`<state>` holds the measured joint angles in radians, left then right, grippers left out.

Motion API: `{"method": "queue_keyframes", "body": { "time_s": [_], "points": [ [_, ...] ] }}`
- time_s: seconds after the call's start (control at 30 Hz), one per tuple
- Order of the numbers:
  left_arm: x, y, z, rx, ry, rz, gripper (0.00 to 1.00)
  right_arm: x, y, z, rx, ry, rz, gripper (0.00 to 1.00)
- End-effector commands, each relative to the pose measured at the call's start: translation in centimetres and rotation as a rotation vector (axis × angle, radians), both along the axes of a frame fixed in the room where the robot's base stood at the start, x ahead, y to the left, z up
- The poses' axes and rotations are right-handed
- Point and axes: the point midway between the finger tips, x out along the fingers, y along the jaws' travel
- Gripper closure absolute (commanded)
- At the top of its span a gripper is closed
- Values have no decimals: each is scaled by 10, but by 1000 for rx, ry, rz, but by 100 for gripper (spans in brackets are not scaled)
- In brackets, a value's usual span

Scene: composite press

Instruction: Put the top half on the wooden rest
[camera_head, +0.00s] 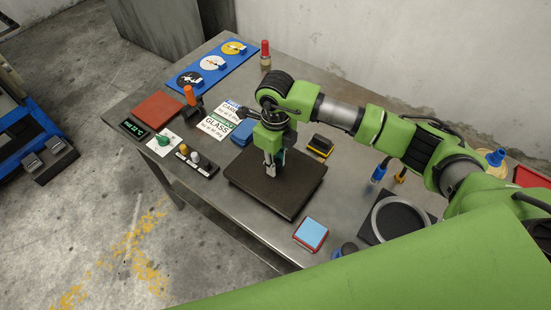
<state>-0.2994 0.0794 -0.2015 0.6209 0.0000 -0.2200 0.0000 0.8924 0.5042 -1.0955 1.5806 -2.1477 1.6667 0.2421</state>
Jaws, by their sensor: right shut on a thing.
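My right gripper (271,168) points down over a dark flat slab (298,190), which looks like a mould half. It is shut, its fingertips at the middle of the slab's upper face. The part between the fingers is small and mostly hidden by them. I cannot tell whether the slab rests on the table or is slightly raised. No wooden rest can be made out for certain; a flat reddish-brown block (158,110) lies at the table's left end. My left gripper is not in view.
The metal table (247,220) also holds a blue board with dials (213,63), printed cards (220,120), a knob panel (190,160), a light-blue pad (311,233) and a round ring (402,220). A yellow-black item (320,146) stands right of the gripper. A concrete wall is behind.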

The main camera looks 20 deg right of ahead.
Motion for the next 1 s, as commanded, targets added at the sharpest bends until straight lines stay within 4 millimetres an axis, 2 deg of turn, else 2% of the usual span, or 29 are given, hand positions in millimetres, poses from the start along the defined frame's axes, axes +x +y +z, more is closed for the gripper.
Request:
{"method": "queue_keyframes", "body": {
  "time_s": [0.27,0.3,0.37,0.8,0.87,1.0],
  "points": [
    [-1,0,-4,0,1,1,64,1,1,-2,2,-4,0,100],
    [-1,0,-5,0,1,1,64,1,0,-3,0,-2,0,77],
    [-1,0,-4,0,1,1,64,0,0,-2,0,-2,0,62],
    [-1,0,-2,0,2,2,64,1,0,3,1,-3,0,62],
    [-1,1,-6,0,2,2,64,2,0,10,2,-6,0,62],
    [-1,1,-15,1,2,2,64,3,1,37,3,-8,1,62]
  ]
}}
